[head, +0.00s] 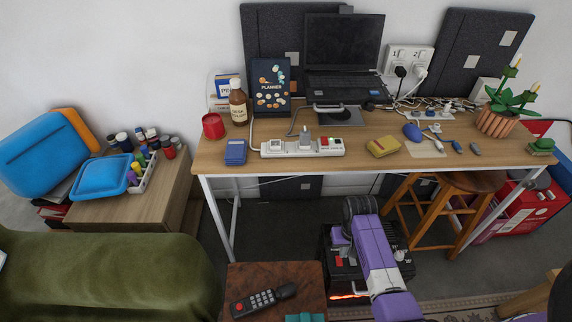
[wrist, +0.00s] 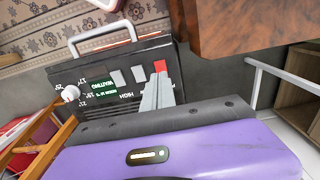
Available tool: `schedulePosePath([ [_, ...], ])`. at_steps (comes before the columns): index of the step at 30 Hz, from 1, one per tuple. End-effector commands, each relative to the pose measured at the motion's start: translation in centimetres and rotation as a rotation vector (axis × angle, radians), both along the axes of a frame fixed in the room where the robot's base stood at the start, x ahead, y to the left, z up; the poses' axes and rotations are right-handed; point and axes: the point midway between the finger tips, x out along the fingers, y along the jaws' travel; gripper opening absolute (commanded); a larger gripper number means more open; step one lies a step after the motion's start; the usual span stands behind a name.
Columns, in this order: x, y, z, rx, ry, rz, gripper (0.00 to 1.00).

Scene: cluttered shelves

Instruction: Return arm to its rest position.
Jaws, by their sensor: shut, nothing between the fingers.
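My purple arm (head: 378,255) rises from the bottom of the head view, in front of the desk, and bends at a dark joint near the desk's front edge. In the head view its end is folded low and mostly hidden. In the wrist view my gripper (wrist: 158,95) shows as two grey fingers together, with nothing between them. They overlap the panel of a dark heater (wrist: 100,85) in the picture; I cannot tell the gap to it.
The heater (head: 345,270) stands on the floor below the desk (head: 300,161), with a wooden stool (head: 430,215) to its right. A brown table (head: 245,280) with a remote (head: 263,300) is on the left. A green sofa (head: 110,275) fills the lower left. The desktop is cluttered.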

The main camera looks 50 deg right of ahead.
Motion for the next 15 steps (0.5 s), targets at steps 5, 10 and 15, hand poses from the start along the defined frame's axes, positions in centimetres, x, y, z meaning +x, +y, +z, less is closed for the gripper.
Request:
schedulePosePath([
  [5,0.1,-0.1,0.0,-0.003,-0.003,0.001,0.0],
  [10,2.1,-2.2,0.6,-0.088,-0.084,0.004,0.0],
  [15,5.9,-6.0,4.1,-0.288,-0.273,0.014,0.0],
])
